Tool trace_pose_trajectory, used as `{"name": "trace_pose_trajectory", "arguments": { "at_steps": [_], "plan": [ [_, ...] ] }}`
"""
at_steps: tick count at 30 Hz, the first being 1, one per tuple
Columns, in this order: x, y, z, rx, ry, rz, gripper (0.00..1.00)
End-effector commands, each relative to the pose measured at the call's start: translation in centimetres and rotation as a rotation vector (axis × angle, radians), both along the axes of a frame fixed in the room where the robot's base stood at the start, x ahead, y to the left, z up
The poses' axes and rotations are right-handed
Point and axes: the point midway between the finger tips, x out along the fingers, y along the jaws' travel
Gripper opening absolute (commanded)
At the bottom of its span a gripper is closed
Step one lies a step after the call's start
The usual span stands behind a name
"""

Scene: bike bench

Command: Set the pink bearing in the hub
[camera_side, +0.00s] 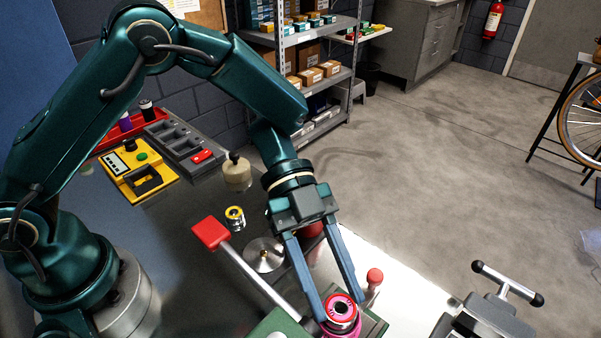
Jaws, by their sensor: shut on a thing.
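My gripper (340,314) points down at the bottom of the view, and its two blue fingers are shut on the pink bearing (341,303). The bearing is a pink ring with a dark centre and a pale inner rim, and it looks roughly level. It is above or in a green fixture (283,325), which is partly cut off by the lower edge. More pink shows just below the bearing. I cannot clearly make out the hub, nor tell whether the bearing touches it.
A red-ended lever (211,233), a silver disc with a spindle (264,254) and a yellow-topped cylinder (235,218) are left of my gripper. A red-knobbed post (374,278) stands close on the right. A T-handled clamp (490,315) is further right.

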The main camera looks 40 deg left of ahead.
Motion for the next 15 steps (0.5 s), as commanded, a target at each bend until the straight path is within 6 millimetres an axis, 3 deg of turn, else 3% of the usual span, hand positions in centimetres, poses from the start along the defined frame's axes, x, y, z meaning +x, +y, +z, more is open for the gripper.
{"name": "trace_pose_trajectory", "arguments": {
  "at_steps": [11,12,13,15],
  "plan": [
    [0.03,-0.01,-0.75,0.000,0.000,0.000,0.00],
    [0.03,-0.01,-0.80,0.000,0.000,0.000,0.52],
    [0.03,-0.01,-0.77,0.000,0.000,0.001,0.61],
    [0.03,0.00,-0.77,0.000,0.000,0.000,0.61]
  ]
}}
